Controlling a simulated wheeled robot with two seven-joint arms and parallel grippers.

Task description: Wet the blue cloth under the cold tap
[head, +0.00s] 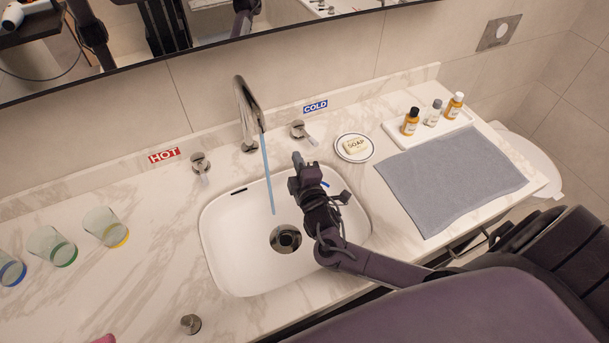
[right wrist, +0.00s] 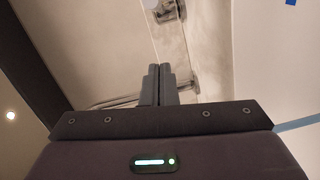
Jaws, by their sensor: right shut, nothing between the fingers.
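Water (head: 268,175) runs from the spout (head: 246,105) into the white sink (head: 225,235). The cold tap (head: 299,130) stands right of the spout under the blue COLD label (head: 315,106), with its lever pointing toward the front right. My right gripper (head: 297,158) is shut and empty, just in front of the cold tap and right of the stream. Its closed fingers also show in the right wrist view (right wrist: 157,84). My left gripper is not in view.
The hot tap (head: 200,163) is left of the spout. A soap dish (head: 355,148), a grey towel (head: 450,180) and a tray of small bottles (head: 392,128) lie to the right. Several glasses (head: 105,226) stand at the left. A small metal knob (head: 191,324) is in front.

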